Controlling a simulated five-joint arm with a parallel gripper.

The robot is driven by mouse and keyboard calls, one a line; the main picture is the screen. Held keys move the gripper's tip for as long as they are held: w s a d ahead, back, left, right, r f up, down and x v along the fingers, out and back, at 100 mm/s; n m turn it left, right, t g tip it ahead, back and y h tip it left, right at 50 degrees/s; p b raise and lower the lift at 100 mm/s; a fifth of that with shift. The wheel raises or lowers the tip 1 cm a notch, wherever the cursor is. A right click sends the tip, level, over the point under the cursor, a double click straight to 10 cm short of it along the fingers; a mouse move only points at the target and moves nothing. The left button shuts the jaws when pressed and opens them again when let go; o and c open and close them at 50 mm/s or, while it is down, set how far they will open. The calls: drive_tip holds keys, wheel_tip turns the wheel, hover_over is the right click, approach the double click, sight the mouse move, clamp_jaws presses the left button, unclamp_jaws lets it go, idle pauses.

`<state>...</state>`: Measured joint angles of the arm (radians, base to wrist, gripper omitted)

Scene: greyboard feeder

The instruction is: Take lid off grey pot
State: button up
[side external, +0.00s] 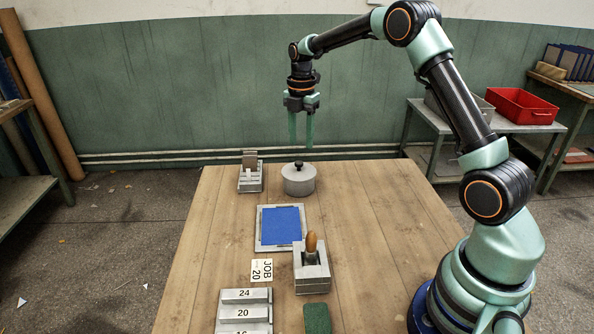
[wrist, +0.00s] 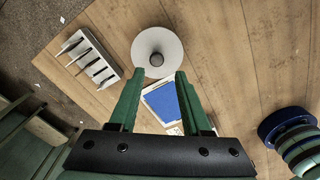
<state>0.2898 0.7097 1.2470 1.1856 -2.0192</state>
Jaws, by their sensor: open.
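The grey pot (side external: 299,184) stands upright near the far end of the wooden table. Its lid (side external: 298,170) is on it, with a dark knob (side external: 298,163) at the centre. In the wrist view the round lid (wrist: 145,48) and its knob (wrist: 156,59) show from above, just beyond my fingertips. My gripper (side external: 301,145) points down with its two green fingers apart and empty, above the pot. In the wrist view my gripper (wrist: 154,76) is open, and the pot's body is hidden under the lid.
A grey slotted rack (side external: 250,179) stands left of the pot. A tray with a blue sheet (side external: 281,227) lies nearer, then a grey block holding a wooden-handled tool (side external: 311,247). The table's right side is clear.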

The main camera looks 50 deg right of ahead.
sight(299, 162)
drive_tip(key=f, duration=0.7)
drive_tip(key=shift+w+f, duration=0.2)
drive_tip(key=shift+w, duration=0.05)
clamp_jaws()
